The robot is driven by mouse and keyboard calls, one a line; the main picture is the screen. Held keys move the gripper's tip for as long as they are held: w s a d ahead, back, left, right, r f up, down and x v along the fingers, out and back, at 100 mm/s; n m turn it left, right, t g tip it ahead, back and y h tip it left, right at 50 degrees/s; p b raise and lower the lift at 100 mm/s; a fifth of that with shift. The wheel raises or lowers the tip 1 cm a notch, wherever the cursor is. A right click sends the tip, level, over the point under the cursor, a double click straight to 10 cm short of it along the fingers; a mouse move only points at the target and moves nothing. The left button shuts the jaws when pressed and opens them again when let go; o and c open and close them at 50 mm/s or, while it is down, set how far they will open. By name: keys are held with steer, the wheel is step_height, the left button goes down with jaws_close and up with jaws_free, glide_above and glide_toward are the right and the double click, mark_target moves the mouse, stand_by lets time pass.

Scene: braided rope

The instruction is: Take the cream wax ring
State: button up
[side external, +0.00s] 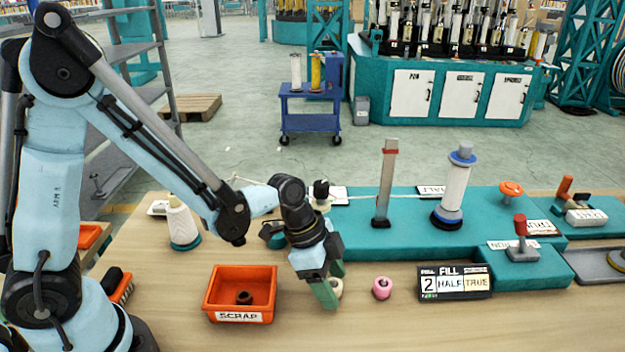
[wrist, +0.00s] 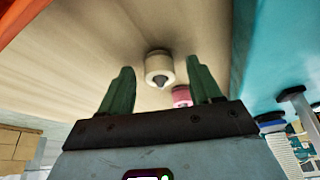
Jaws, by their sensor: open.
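The cream wax ring (side external: 336,288) lies on the wooden table, partly hidden behind my gripper in the side view. In the wrist view the cream ring (wrist: 159,68) shows whole, with a dark centre, ahead of and between my two green fingers. My gripper (side external: 333,287) is open and low over the table, tilted down at the ring. In the wrist view my gripper (wrist: 160,85) has nothing between its fingers that I can see it touching.
A pink ring (side external: 382,288) lies just right of the cream one; it also shows in the wrist view (wrist: 181,96). An orange SCRAP bin (side external: 240,293) holding a dark ring stands to the left. A FILL sign (side external: 454,282) and a teal platform (side external: 420,212) are to the right and behind.

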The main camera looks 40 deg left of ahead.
steer(key=shift+c, duration=0.5)
steer(key=c, duration=1)
